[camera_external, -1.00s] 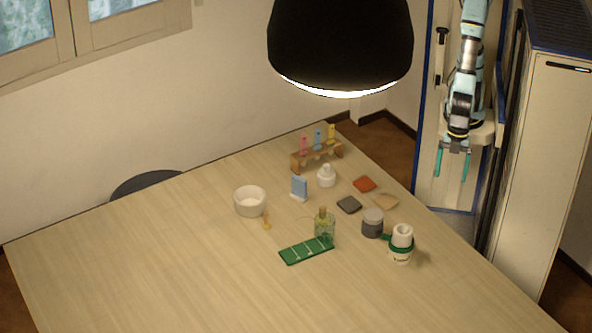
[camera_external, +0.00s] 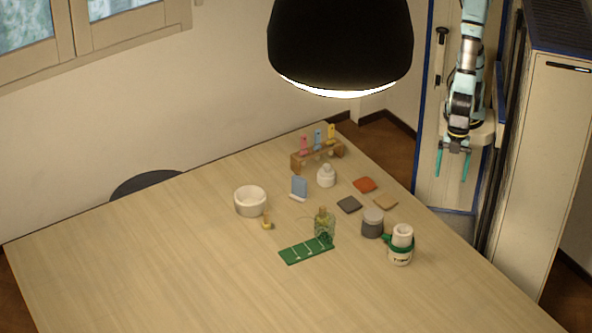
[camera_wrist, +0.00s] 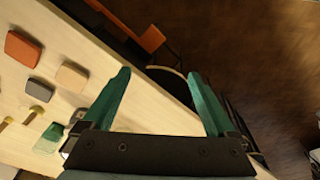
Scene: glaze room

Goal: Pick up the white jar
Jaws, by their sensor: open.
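A small white jar (camera_external: 326,177) with a narrower top stands upright near the back of the table in the external view. A white cup-like container (camera_external: 401,247) with a green band stands at the right table edge, and a wide white bowl (camera_external: 250,203) stands at the left; I cannot be sure which is the named jar. My gripper (camera_external: 452,170) hangs open and empty beyond the table's right edge, apart from all of them. In the wrist view my gripper (camera_wrist: 159,73) has its two green fingers spread, with the table edge between them. I cannot make out the small white jar there.
A grey jar (camera_external: 372,224), a glass bottle (camera_external: 325,226), a green strip (camera_external: 306,250), a blue card (camera_external: 299,187) and a wooden rack (camera_external: 317,157) share the table. Red (camera_wrist: 23,47), tan (camera_wrist: 72,77) and grey (camera_wrist: 40,89) tiles lie near the edge. A lamp (camera_external: 340,45) hangs above. The table's front left is clear.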

